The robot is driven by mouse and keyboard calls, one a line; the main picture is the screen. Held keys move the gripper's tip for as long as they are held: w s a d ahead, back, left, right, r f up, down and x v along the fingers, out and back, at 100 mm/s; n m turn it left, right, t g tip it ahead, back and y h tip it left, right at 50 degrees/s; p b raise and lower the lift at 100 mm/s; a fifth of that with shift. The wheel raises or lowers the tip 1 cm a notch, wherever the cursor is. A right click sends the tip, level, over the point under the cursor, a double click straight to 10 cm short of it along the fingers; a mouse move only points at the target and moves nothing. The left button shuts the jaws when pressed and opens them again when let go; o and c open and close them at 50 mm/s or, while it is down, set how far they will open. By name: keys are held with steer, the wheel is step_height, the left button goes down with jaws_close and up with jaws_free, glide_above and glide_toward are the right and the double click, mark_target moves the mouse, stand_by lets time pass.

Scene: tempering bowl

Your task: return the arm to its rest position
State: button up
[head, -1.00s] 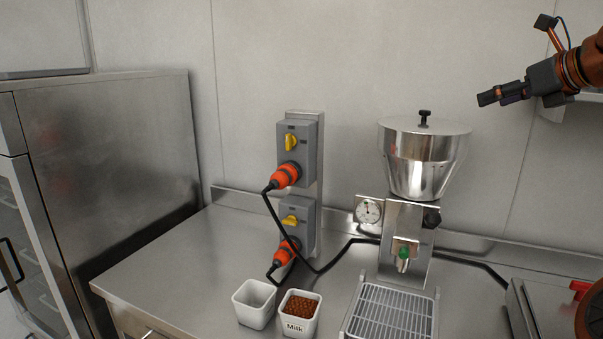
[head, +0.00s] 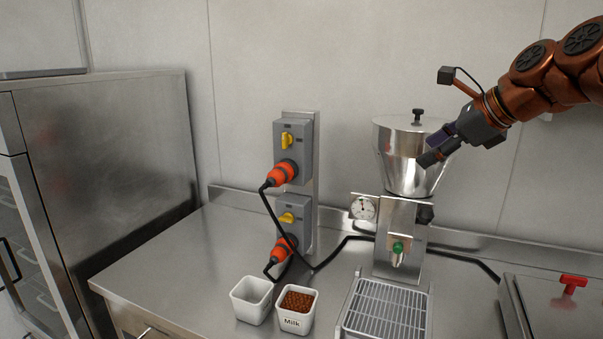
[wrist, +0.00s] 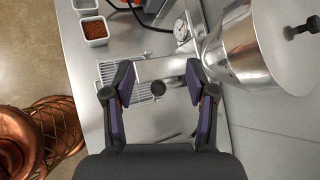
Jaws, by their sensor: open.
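My gripper (head: 432,148) is open and empty. In the head view it hangs in front of the right side of the steel tempering bowl (head: 395,155), hiding part of it. In the wrist view my two fingers (wrist: 158,88) are spread apart, with the machine's front and a dark knob (wrist: 157,88) showing between them. The bowl, with its lid and black knob, fills the upper right there. I cannot tell whether the gripper touches the bowl.
A drip grate (head: 387,308) lies below the green-handled tap (head: 397,248). A white tub of brown pieces marked Milk (head: 296,309) and an empty white tub (head: 252,299) stand left. Two switch boxes (head: 293,150) with orange plugs and black cables stand behind. A red-handled lid (head: 560,305) is at right.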

steer(key=s+a+f+n+g+h, duration=0.1)
steer(key=s+a+f+n+g, duration=0.2)
steer(key=s+a+f+n, duration=0.35)
steer(key=s+a+f+n+g+h, duration=0.1)
steer(key=s+a+f+n+g, duration=0.15)
steer(key=s+f+n, duration=0.55)
steer(key=s+d+f+n+g+h, duration=0.1)
steer(key=s+f+n, duration=0.3)
steer(key=s+f, duration=0.6)
steer(key=s+d+f+n+g+h, duration=0.1)
steer(key=s+f+n+g+h, duration=0.1)
steer(key=s+f, duration=0.8)
steer(key=s+n+g, duration=0.1)
steer(key=s+n, duration=0.1)
steer(key=shift+s+d+f+n+h, duration=0.3)
steer(key=shift+s+f+n, duration=0.05)
